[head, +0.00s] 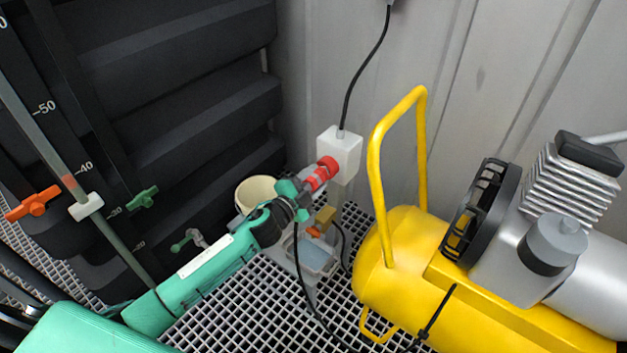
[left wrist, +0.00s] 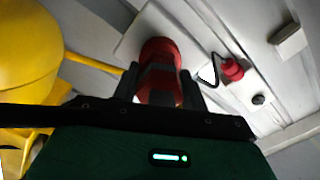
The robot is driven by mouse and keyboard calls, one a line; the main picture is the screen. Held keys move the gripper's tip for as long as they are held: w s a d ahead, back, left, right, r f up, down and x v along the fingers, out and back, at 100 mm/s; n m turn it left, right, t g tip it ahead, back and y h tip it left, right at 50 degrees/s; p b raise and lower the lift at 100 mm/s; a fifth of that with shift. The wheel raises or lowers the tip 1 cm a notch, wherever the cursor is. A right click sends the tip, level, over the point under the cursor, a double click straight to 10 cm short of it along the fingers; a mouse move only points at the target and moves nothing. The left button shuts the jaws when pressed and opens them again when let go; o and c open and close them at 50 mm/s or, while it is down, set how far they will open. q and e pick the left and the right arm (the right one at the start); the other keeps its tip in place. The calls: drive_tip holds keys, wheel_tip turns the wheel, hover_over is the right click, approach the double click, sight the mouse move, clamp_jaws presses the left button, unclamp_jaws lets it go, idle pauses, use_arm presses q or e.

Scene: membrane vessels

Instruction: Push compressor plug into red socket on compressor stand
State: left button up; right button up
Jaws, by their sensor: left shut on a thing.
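The red compressor plug (head: 311,182) is held in my left gripper (head: 297,194), which comes in from the lower left in the head view. In the left wrist view the red plug (left wrist: 160,72) sits between the two dark fingers. The red socket (head: 328,164) is on the side of the white box (head: 341,148) on the stand. The plug's front is in line with the socket and against or very close to it. I cannot tell how deep it sits. My right gripper is not in view.
The yellow compressor (head: 402,262) with its tall handle stands just right of the stand. A black cable (head: 308,305) hangs below my gripper and runs to the compressor. A cream bucket (head: 257,191) and a clear tray (head: 313,256) stand near the stand. Dark tanks fill the left.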

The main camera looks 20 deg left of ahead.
use_arm(q)
drive_tip(key=shift+w+d, duration=0.2)
drive_tip(key=shift+w, duration=0.4)
drive_tip(key=o, duration=1.4)
drive_tip(key=shift+c, duration=0.2)
drive_tip(key=shift+s+a+f, duration=0.1)
drive_tip(key=shift+s+a, duration=0.05)
drive_tip(key=shift+s, duration=0.25)
drive_tip(key=v, duration=1.3)
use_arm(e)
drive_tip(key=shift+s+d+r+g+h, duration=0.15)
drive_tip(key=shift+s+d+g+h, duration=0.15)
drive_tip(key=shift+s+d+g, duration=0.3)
